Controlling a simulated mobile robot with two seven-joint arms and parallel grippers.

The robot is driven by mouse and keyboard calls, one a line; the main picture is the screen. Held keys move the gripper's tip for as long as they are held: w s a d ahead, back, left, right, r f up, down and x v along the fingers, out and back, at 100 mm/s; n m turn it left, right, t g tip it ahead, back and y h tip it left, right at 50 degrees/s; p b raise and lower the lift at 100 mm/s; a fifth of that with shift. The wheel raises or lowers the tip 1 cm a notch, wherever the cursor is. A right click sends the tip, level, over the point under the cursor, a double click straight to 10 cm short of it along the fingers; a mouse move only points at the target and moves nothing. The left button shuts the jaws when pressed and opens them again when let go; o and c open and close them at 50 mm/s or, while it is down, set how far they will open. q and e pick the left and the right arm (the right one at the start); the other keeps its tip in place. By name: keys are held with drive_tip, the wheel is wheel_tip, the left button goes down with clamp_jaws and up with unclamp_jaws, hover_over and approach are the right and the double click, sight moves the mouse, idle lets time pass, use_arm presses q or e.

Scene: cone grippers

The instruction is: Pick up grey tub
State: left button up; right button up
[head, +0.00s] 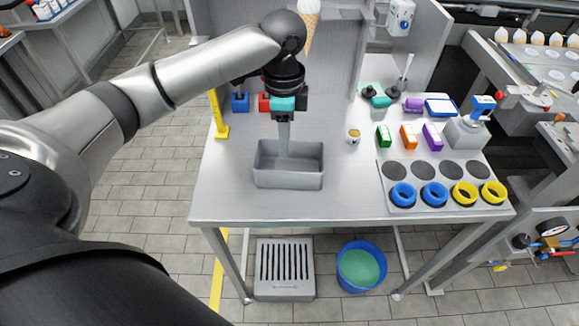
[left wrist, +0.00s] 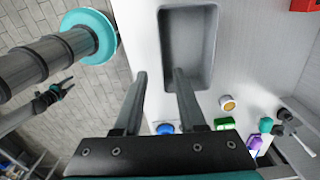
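The grey tub (head: 289,180) is an open rectangular box on the left part of the metal table. It looks empty apart from my finger reaching in front of its back wall. My left gripper (head: 284,145) points down over the tub's far side. In the left wrist view my left gripper (left wrist: 160,76) has its two fingers apart, one over the inside of the tub (left wrist: 213,30) and one outside its wall. I cannot tell whether either touches. A small dark forked shape (left wrist: 68,86) at the left of the wrist view appears to be my right gripper, its fingers apart; it holds nothing visible.
A yellow stand (head: 220,120), a blue block (head: 240,103) and a red block (head: 264,103) stand behind the tub. A small cup (head: 353,137) is to its right, then coloured boxes and a plate with blue and yellow rings (head: 434,194). The table front is clear.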

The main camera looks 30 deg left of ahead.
use_arm(q)
drive_tip(key=b, duration=0.1)
hover_over(288, 188)
drive_tip(key=f, duration=0.9)
drive_tip(key=shift+a, duration=0.25)
drive_tip(key=shift+w+d+f+b, duration=0.1)
drive_tip(key=shift+f+b, duration=0.25)
drive_tip(key=shift+f, duration=1.05)
drive_tip(key=shift+d+f+b, duration=0.1)
drive_tip(key=shift+f+b, duration=0.25)
drive_tip(key=shift+f, duration=1.05)
clamp_jaws()
drive_tip(key=shift+r, duration=0.1)
